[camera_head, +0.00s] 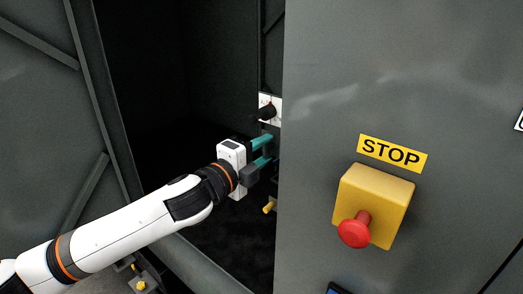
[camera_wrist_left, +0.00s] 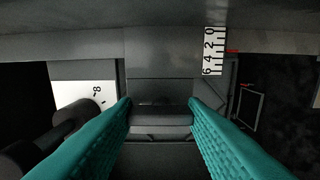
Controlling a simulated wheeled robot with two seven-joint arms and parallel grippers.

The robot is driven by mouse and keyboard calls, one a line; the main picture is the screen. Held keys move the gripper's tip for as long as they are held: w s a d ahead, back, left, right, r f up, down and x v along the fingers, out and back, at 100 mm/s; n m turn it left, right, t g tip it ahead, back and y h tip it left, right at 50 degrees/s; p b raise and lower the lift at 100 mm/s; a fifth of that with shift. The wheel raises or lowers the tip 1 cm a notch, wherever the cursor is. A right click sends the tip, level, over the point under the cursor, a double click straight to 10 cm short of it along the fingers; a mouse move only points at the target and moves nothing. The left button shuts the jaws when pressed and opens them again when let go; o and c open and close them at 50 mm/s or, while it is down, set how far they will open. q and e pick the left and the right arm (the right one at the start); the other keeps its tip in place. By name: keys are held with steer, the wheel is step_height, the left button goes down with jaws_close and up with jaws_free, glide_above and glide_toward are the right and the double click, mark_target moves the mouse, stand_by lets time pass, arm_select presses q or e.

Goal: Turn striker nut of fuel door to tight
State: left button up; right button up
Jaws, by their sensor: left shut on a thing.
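My left gripper (camera_head: 266,151) reaches into the dark opening, at the inner edge of the grey panel with the STOP label. In the left wrist view its teal fingers stand on both sides of a dark grey part (camera_wrist_left: 161,116), which looks like the striker nut, and are shut on it. The head view does not show this part clearly, as the fingers and the panel edge cover it. I cannot read from the frames how tight it is. My right gripper is out of view.
A white plate with a black knob (camera_head: 266,111) sits just above my gripper. A white scale (camera_wrist_left: 213,52) with a red mark is near the fingers. A yellow box with a red button (camera_head: 354,232) juts from the panel. A yellow-tipped part (camera_head: 269,208) is below.

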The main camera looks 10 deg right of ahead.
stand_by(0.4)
arm_select(q)
steer(key=o, duration=1)
steer(key=shift+a, duration=0.1)
steer(key=b+v, duration=0.4)
steer(key=v, duration=0.8)
steer(key=shift+b, duration=0.35)
